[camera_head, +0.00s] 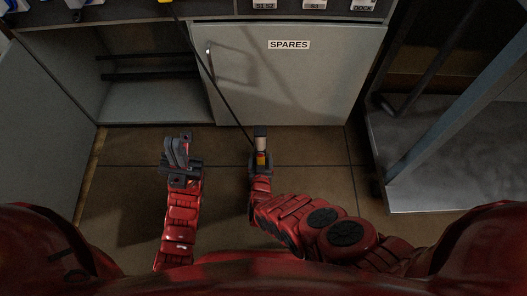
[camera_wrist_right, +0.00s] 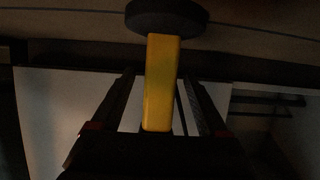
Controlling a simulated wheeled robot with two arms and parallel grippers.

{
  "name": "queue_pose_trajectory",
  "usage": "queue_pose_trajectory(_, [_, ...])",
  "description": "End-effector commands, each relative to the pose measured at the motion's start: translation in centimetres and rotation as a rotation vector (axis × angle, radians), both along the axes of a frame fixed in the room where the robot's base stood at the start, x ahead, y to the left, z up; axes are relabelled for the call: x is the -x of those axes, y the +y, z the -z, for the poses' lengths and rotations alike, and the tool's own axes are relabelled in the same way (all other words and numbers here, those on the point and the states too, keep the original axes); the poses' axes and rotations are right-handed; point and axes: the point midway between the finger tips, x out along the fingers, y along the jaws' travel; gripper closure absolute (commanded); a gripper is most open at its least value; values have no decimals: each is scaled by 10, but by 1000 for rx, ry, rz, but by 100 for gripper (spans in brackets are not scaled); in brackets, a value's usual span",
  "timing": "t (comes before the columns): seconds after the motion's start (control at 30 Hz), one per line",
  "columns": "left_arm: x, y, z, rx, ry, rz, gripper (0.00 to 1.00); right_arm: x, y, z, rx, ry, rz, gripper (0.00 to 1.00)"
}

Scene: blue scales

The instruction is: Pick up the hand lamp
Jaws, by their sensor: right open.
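The hand lamp (camera_head: 261,145) hangs or stands in front of the lower cabinet; it has a dark and pale upper part and a yellow-orange body. In the right wrist view its yellow body (camera_wrist_right: 162,85) lies between my fingers, with a dark round part beyond it. My right gripper (camera_head: 261,161) is open around the lamp, with gaps visible beside the yellow body in the wrist view. My left gripper (camera_head: 178,150) is raised to the left of the lamp, apart from it and empty; its finger gap is unclear.
A thin dark cord (camera_head: 222,98) runs down towards the lamp. Behind is a grey cabinet door labelled SPARES (camera_head: 290,80), with an open shelf bay (camera_head: 150,100) on the left. A metal-legged stand (camera_head: 430,150) is at right. Brown tiled floor (camera_head: 315,165) is clear.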

Motion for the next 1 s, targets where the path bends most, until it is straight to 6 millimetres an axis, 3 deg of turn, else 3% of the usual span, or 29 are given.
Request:
queue_pose_trajectory(0.27, [3, 2, -8, 18, -35, 8, 100, -1, 1, 1, 0, 0, 0, 22])
queue_pose_trajectory(0.7, [3, 2, -7, 18, -32, 7, 100, -1, 1, 1, -1, 0, 0, 100])
queue_pose_trajectory(1.0, [3, 2, -7, 18, -32, 7, 100, -1, 1, 1, -1, 0, 0, 100])
